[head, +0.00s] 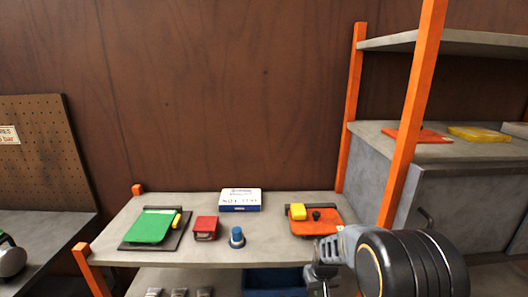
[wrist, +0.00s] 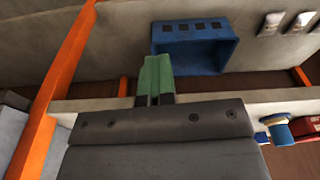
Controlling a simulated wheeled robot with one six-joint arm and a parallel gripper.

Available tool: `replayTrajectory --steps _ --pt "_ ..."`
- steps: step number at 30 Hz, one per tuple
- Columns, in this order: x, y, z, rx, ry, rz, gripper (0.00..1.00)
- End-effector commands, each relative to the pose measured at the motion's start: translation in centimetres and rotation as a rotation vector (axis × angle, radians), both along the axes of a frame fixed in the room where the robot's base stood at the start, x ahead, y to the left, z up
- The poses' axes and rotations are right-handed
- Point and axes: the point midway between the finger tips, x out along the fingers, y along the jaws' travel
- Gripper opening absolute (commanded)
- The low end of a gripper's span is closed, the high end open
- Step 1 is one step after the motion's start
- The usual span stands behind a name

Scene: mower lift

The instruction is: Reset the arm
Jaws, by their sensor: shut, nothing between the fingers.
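My arm fills the lower right of the head view, in front of the shelf unit, with a large black rounded joint at its near end. In the wrist view my gripper (wrist: 154,80) shows as two green fingers with dark inner faces, closed together with nothing between them. The fingertips overlap the near edge of a blue bin (wrist: 195,58) in that picture; I cannot tell that they touch it. In the head view the fingertips cannot be made out.
A shelf (head: 210,255) holds a green clipboard-like item (head: 150,228), a red block (head: 206,228), a blue knob (head: 237,238), a white-blue box (head: 240,199) and an orange item (head: 313,224). An orange post (head: 412,110) stands close to my arm. Grey cabinet (head: 455,190) at right.

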Motion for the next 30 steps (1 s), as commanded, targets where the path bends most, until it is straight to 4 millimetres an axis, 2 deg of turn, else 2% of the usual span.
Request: replayTrajectory --steps 8,11,17,21,24,30 --pt "-1.3 0.0 -1.1 -0.001 0.026 -0.126 0.0" --pt "-3.6 0.0 -1.6 -0.006 0.103 -0.136 0.0" --pt "-8.1 0.0 4.1 -0.006 0.107 -0.138 0.0" --pt "-11.4 0.0 8.7 -0.001 0.047 -0.138 0.0" --pt "-13.5 0.0 11.4 0.002 -0.012 -0.139 0.0" --pt "-16.4 0.0 15.1 0.012 -0.147 -0.139 0.0"
